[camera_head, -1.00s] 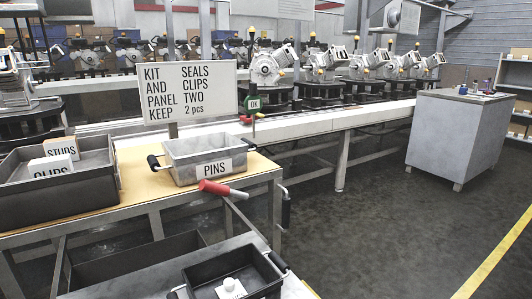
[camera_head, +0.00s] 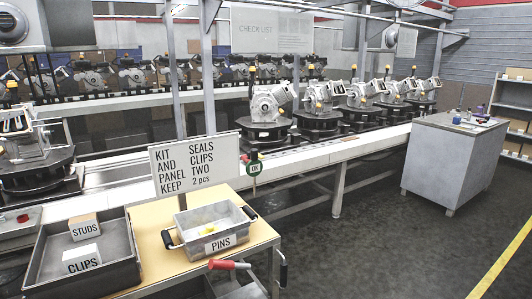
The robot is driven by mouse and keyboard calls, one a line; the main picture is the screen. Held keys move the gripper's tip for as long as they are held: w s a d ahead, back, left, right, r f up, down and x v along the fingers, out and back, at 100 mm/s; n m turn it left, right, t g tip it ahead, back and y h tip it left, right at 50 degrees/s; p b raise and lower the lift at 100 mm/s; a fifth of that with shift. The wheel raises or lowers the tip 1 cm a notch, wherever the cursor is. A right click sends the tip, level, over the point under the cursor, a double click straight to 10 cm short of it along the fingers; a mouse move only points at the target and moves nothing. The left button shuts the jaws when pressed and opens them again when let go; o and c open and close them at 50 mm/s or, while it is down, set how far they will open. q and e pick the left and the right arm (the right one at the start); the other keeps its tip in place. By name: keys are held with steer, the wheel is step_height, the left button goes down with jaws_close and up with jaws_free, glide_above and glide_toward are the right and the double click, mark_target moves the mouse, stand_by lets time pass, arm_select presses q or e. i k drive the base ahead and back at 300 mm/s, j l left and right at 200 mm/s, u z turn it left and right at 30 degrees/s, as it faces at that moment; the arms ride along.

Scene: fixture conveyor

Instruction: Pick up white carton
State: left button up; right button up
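Two small cartons stand in a dark grey tray (camera_head: 127,262) at the lower left. The carton labelled CLIPS (camera_head: 82,260) looks white and is near the tray's front. The carton labelled STUDS (camera_head: 84,228) is behind it, with a white label face and a tan top. Which one the task means by white carton cannot be told from the labels. Neither of my grippers is in view.
A grey bin labelled PINS (camera_head: 219,243) with a yellow item inside stands on the wooden-topped table (camera_head: 150,255), behind a red handle (camera_head: 221,264). A sign (camera_head: 195,165) stands behind the tray. A grey cabinet (camera_head: 450,160) is at right; open floor lies before it.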

mark_target(74, 260)
steer(key=u, duration=1.25)
steer(key=j, duration=0.1)
